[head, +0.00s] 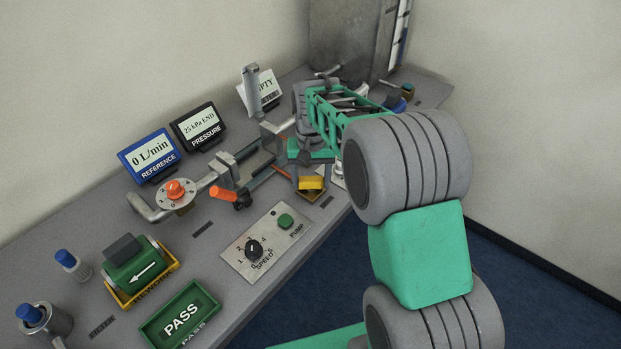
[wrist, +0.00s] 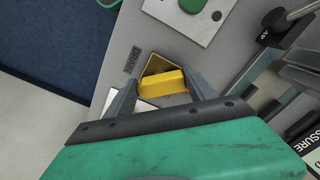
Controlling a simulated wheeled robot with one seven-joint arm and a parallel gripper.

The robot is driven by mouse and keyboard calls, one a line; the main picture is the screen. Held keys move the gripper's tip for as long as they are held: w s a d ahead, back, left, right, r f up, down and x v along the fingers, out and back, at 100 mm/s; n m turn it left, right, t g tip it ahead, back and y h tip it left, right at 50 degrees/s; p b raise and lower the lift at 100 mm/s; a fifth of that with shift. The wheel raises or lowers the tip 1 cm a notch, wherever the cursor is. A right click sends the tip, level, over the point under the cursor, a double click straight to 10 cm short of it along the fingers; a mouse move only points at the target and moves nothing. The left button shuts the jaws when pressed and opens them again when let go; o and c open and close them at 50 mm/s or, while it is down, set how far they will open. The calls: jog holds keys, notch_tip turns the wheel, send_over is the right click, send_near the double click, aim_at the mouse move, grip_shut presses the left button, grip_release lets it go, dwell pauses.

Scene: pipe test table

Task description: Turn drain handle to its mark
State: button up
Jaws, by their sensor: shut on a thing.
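The drain handle is a yellow block (wrist: 163,84) in the wrist view, beside a small label (wrist: 131,60) that reads DRAIN. It also shows in the head view (head: 311,183) near the front edge of the bench. A darker gold patch (wrist: 158,63) shows just beyond the block, and I cannot tell whether it is the mark. My gripper (wrist: 162,90) has one grey finger at each end of the yellow block and is shut on it. In the head view my arm covers part of this area and the fingers are hard to make out.
A panel (head: 246,262) with a speed knob and a green pump button (head: 286,222) lies to the left. A clamp rig with an orange-handled lever (head: 223,194) stands close behind. Reference (head: 149,154) and pressure (head: 198,125) displays stand at the back. A green PASS tray (head: 180,316) is front left.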

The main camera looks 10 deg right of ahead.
aim_at(312, 180)
jog(key=n, duration=0.4)
jog(key=shift+d+r+n, duration=0.1)
jog(key=shift+n, duration=0.2)
jog(key=n, duration=0.5)
jog(key=shift+w+d+p, duration=0.15)
jog(key=shift+p, duration=0.2)
jog(key=o, duration=1.4)
notch_tip(312, 180, up, 8)
jog(key=shift+f+b, duration=0.15)
jog(key=shift+b, duration=0.2)
